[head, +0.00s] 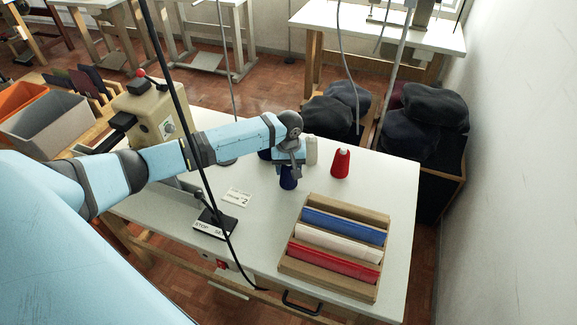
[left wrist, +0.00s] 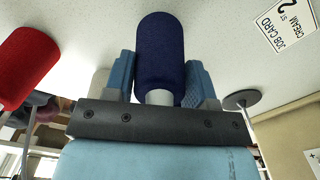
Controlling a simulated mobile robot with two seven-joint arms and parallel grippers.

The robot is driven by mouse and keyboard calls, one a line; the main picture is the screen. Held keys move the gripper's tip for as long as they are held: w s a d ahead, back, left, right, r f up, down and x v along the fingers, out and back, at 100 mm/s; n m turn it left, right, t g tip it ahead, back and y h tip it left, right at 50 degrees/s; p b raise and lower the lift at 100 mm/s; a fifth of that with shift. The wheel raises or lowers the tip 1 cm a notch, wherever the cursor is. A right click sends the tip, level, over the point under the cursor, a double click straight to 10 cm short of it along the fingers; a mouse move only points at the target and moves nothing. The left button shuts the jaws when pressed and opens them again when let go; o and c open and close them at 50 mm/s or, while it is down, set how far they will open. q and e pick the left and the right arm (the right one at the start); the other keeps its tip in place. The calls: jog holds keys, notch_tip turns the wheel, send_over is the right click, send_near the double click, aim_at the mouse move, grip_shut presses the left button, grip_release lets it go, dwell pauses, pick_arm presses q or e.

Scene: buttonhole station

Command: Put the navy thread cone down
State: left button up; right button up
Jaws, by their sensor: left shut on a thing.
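My left gripper (head: 289,170) points down over the white table (head: 390,205), its fingers shut on the navy thread cone (head: 288,182). In the left wrist view the navy cone (left wrist: 160,55) sits between the two blue fingers (left wrist: 160,85), its pale tip toward the palm. I cannot tell whether its base touches the table. A red thread cone (head: 340,164) stands upright to the right, and a cream cone (head: 311,151) stands just behind the gripper. A dark blue shape (head: 264,154) shows partly behind my left gripper. My right gripper is not in view.
A wooden tray (head: 282,266) with blue, cream and red strips lies at the table's front right. A beige machine (head: 152,115) stands back left. Clear tabletop lies between cone and tray.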

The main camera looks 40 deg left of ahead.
pick_arm(q)
jog(key=o, duration=0.9)
jog(key=shift+o, duration=0.2)
notch_tip(320, 180, up, 12)
jog(key=shift+r+p, duration=0.2)
jog(key=shift+p, duration=0.1)
